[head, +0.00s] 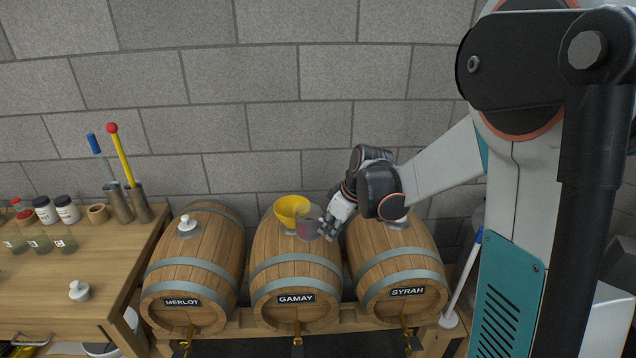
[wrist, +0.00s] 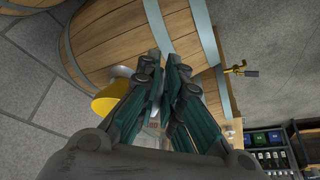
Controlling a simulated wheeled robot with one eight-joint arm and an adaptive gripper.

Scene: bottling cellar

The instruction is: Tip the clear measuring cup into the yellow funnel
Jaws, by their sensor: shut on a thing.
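The yellow funnel (head: 291,208) sits on top of the middle barrel, labelled GAMAY, with its wide mouth up. My gripper (head: 328,224) is just right of the funnel, above that barrel, and is shut on the clear measuring cup (head: 308,223). The cup is see-through with a faint reddish tint; it looks tilted and overlaps the funnel's right edge in the head view. I cannot tell if they touch. In the wrist view the funnel (wrist: 112,98) shows left of my fingers (wrist: 162,68), partly covered by them; the cup is hard to make out there.
The MERLOT barrel (head: 200,263) with a white stopper (head: 187,224) stands left, the SYRAH barrel (head: 395,258) right. A wooden table (head: 60,290) at far left carries jars, small glasses, a loose white stopper (head: 79,290) and metal holders with tools. A block wall stands behind.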

